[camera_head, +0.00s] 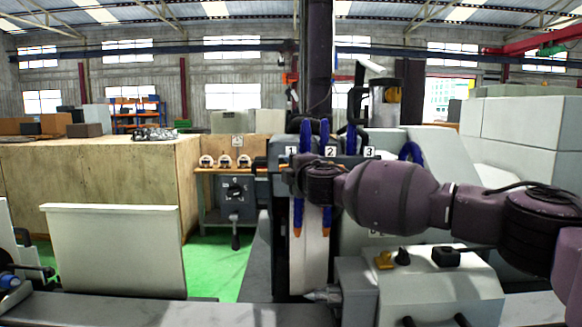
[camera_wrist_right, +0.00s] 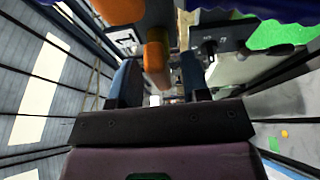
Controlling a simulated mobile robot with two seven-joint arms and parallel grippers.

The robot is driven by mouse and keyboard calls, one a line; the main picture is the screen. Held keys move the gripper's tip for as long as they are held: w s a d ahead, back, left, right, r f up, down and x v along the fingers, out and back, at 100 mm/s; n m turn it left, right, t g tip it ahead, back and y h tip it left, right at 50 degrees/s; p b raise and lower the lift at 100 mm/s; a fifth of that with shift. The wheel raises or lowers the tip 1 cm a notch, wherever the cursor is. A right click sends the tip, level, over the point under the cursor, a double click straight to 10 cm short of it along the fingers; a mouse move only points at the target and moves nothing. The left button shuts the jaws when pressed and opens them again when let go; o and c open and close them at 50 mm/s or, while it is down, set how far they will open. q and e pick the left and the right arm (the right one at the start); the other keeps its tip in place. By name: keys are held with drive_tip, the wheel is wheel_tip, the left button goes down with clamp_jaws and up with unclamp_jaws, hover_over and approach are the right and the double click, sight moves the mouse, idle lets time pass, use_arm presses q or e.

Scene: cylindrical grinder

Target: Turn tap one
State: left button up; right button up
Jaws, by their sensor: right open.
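The number labels 1 (camera_head: 292,151), 2 (camera_head: 330,151) and 3 (camera_head: 369,152) stand in a row on top of the grinder, beside blue hoses (camera_head: 325,135) with orange nozzles. My right arm reaches in from the right across the hoses, and its gripper (camera_head: 284,168) is just below label 1. In the right wrist view the gripper (camera_wrist_right: 160,82) is open. An orange cylindrical part (camera_wrist_right: 156,63), perhaps the handle of tap one, shows between or just beyond its fingers; I cannot tell whether they touch it. Tap one is not clear in the head view. My left gripper is out of view.
A grey control box (camera_head: 440,285) with knobs is below my right arm. A white panel (camera_head: 115,250) stands at the lower left. A wooden partition (camera_head: 95,175) is behind it, with green floor (camera_head: 222,268) between partition and grinder.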

drive_tip(key=shift+w+a, duration=0.2)
drive_tip(key=shift+w, duration=0.25)
clamp_jaws()
